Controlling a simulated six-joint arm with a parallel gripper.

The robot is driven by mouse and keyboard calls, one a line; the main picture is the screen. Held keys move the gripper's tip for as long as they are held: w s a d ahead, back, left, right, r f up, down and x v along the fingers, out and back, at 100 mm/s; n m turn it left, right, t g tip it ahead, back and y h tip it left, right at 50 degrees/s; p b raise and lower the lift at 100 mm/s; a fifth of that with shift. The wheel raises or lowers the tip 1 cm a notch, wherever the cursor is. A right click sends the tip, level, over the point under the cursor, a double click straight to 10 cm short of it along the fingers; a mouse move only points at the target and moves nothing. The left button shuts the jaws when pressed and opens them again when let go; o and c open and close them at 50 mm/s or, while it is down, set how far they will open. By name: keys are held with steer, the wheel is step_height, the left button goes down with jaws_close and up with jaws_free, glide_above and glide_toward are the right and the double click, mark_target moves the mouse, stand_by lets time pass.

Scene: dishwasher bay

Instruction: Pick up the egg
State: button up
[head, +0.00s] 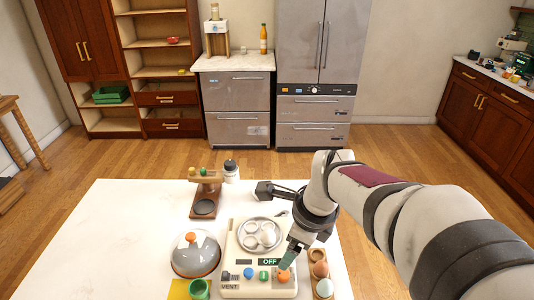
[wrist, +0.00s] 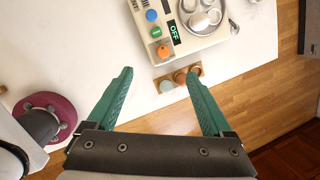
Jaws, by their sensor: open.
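A small wooden egg rack (head: 311,283) stands at the right of the white table, beside the cooker. In the wrist view the pale blue egg (wrist: 166,86) and the brown egg (wrist: 180,76) show beyond my gripper (wrist: 160,80). The two green fingers are wide apart with nothing between them. In the head view one green finger (head: 288,258) hangs over the cooker's right front part, left of the rack.
The cooker (head: 231,260) has a metal pan (head: 249,245) with cups, and coloured knobs; its display reads OFF. The table's left side is clear.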

mark_target(269, 234)
steer(key=w+a+f+m+t, duration=0.1)
steer(key=w+f+m, duration=0.2)
steer(key=w+m, duration=0.6)
steer(key=shift+n+t, duration=0.3)
steer(key=x, duration=1)
steer(key=a+x, duration=0.1)
steer(key=x, duration=0.4)
steer(key=shift+w+f, duration=0.1)
steer(key=shift+w, duration=0.3)
steer(key=c, duration=0.8)
